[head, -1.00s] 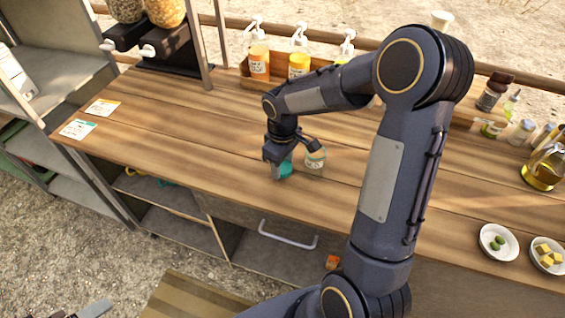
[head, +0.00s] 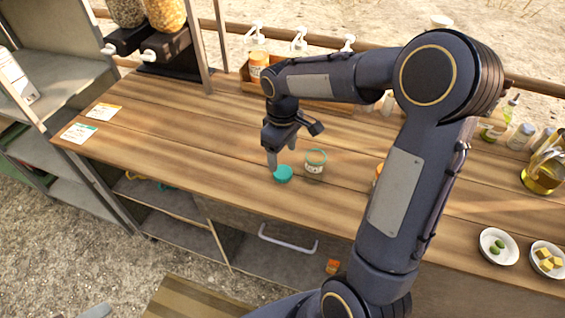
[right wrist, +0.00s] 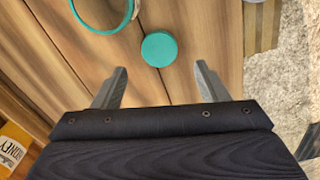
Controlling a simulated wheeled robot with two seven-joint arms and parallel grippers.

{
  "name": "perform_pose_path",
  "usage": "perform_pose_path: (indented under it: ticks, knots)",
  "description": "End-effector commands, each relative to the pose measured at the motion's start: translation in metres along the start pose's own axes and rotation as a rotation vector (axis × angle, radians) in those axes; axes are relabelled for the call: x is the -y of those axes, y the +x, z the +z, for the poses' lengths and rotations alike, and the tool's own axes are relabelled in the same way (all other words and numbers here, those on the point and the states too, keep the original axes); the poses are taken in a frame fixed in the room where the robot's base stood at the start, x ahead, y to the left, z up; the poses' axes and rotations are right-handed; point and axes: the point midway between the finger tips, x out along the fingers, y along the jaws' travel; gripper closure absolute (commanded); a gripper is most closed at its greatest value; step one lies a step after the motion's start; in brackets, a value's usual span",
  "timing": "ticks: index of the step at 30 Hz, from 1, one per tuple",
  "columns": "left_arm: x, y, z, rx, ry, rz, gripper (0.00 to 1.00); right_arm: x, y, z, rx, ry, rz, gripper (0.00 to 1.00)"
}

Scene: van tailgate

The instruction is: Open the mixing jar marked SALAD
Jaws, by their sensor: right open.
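The mixing jar (head: 315,163) is small and clear with a teal rim and a pale label, too small to read now. It stands upright on the wooden counter, its mouth uncovered in the right wrist view (right wrist: 103,28). A round teal lid (head: 284,175) lies on the counter just left of the jar; it also shows in the right wrist view (right wrist: 159,49). My right gripper (right wrist: 160,72) is open and empty above the lid, its fingers apart. A grey piece at the head view's bottom left edge may be my left gripper (head: 97,311); its state is unclear.
An orange-labelled honey jar (right wrist: 14,148) stands near the jar, partly behind my right arm in the head view. Pump bottles (head: 258,62) line the back. Two cards (head: 103,111) lie at the left. Bowls (head: 498,262) stand at the right. The counter's left middle is clear.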

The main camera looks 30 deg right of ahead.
Motion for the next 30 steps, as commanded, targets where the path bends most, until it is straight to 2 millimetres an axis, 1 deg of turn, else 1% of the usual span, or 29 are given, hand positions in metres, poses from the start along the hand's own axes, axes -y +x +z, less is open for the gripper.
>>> perform_pose_path:
  ticks: [1,3,6,11,14,17,20,21,25,27,30]
  knots:
    - [0.0,-0.001,0.0,0.0,0.0,0.0,0.26,0.0,-0.012,-0.001,-0.004,0.0,0.003,0.33]
    - [-0.001,-0.001,-0.001,0.0,0.0,0.0,0.26,0.0,-0.026,-0.001,-0.004,0.0,0.003,0.33]
    - [-0.001,-0.002,-0.001,0.0,0.0,0.0,0.26,-0.001,-0.04,-0.001,-0.003,0.0,0.002,0.33]
    - [-0.001,-0.002,-0.001,0.0,0.0,0.0,0.26,0.001,-0.054,0.001,-0.004,0.003,0.0,0.33]
    - [-0.001,-0.002,-0.001,0.0,0.0,0.0,0.26,0.008,-0.065,0.013,-0.038,0.036,-0.005,0.33]
    - [-0.001,-0.002,-0.001,0.0,0.0,0.0,0.26,0.027,-0.078,0.04,-0.114,0.112,-0.024,0.33]
    - [-0.001,-0.002,-0.001,0.0,0.0,0.0,0.26,0.056,-0.087,0.074,-0.219,0.225,-0.061,0.33]
    - [-0.001,-0.002,-0.001,0.0,0.0,0.0,0.26,0.069,-0.089,0.087,-0.264,0.274,-0.08,0.33]
    - [-0.001,-0.002,-0.001,0.0,0.0,0.0,0.26,0.107,-0.084,0.122,-0.396,0.42,-0.147,0.33]
    - [-0.001,-0.002,-0.001,0.0,0.0,0.0,0.26,0.124,-0.078,0.134,-0.454,0.485,-0.181,0.33]
    - [-0.001,-0.002,-0.001,0.0,0.0,0.0,0.26,0.141,-0.07,0.145,-0.514,0.552,-0.221,0.33]
